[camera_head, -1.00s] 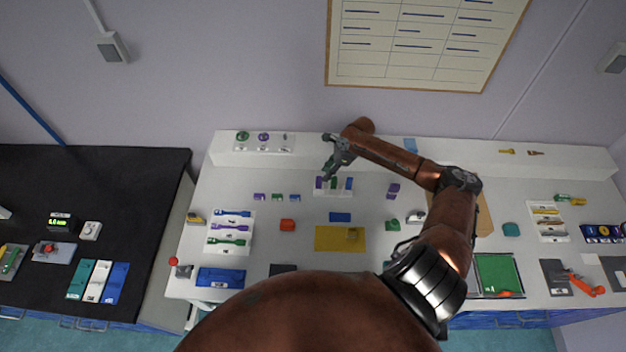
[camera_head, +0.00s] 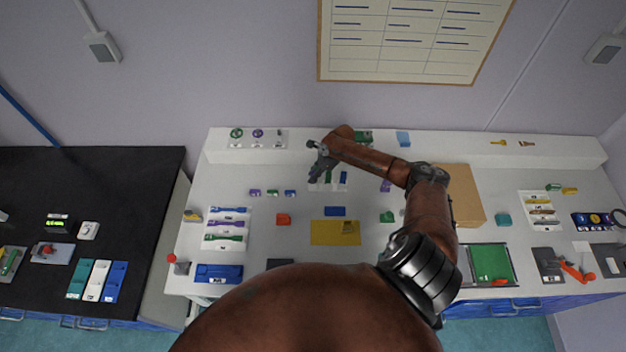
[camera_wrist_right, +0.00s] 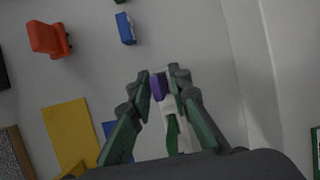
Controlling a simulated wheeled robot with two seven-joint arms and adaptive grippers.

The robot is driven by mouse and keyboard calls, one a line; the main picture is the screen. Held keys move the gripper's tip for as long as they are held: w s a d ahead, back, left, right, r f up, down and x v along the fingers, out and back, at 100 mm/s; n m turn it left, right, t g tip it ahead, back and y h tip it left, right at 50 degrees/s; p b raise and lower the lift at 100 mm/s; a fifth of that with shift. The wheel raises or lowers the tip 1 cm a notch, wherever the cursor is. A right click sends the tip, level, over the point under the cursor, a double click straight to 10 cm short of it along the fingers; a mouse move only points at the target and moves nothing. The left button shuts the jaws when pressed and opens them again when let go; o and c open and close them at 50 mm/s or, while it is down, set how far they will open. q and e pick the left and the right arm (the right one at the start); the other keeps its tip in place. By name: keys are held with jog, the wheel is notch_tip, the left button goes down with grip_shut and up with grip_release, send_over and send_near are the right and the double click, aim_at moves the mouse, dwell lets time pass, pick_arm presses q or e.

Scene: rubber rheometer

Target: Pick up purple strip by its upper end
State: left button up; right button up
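The purple strip (camera_wrist_right: 158,89) shows between the two fingertips of my right gripper (camera_wrist_right: 160,80) in the right wrist view. The fingers stand on either side of it and look parted; contact is not clear. The strip stands in a small white rack (camera_wrist_right: 182,110), beside a green strip (camera_wrist_right: 172,132). In the head view my right gripper (camera_head: 315,172) is over the left end of this rack and hides the purple strip. A green strip (camera_head: 330,177) and a blue strip (camera_head: 343,178) stand to its right. My left gripper is not in view.
Small purple, green and blue blocks lie left of the rack. An orange block (camera_head: 283,219), a blue block (camera_head: 335,211) and a yellow mat (camera_head: 322,233) lie in front. A raised white ledge (camera_head: 300,158) runs behind the rack.

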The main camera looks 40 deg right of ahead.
grip_shut()
jog(key=shift+r, duration=0.15)
